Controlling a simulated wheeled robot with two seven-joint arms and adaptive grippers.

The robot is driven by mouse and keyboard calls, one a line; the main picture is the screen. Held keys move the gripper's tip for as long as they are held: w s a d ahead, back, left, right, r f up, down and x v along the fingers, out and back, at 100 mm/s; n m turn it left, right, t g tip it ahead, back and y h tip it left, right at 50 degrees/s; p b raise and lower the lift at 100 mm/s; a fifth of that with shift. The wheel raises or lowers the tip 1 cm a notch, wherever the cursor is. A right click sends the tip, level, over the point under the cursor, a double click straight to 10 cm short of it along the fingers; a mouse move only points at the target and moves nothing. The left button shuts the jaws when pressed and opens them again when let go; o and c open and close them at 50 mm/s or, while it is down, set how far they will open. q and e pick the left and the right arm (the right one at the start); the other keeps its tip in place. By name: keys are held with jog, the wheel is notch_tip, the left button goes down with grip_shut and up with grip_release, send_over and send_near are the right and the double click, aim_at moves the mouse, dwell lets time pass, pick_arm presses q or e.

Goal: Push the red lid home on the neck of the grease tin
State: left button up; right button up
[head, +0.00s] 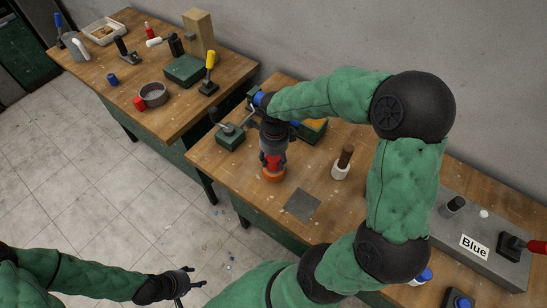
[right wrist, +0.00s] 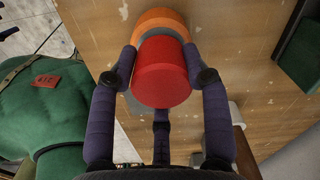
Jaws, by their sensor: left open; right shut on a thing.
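The red lid (head: 271,160) is between the fingers of my right gripper (head: 273,155), which is shut on it. In the right wrist view the red lid (right wrist: 162,72) fills the space between the fingers. The orange grease tin (head: 273,175) stands on the middle bench directly below the lid. It also shows behind the lid in the right wrist view (right wrist: 157,19). The lid hides most of the neck, so I cannot tell how far it is seated. My left gripper (head: 193,283) is open and empty over the floor, away from the bench.
A grey plate (head: 302,205) lies right of the tin, with a white holder (head: 341,172) beyond it. A green lever block (head: 230,137) stands behind left. A grey box labelled Blue (head: 474,246) is at the right. Another bench (head: 120,88) carries several tools.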

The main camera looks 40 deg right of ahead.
jog(key=shift+f+b, duration=0.5)
jog(key=shift+f, duration=0.1)
jog(key=o, duration=1.2)
jog(key=shift+o, duration=0.2)
notch_tip(320, 180, up, 12)
jog(key=shift+s+r, duration=0.1)
jog(key=shift+s, duration=0.05)
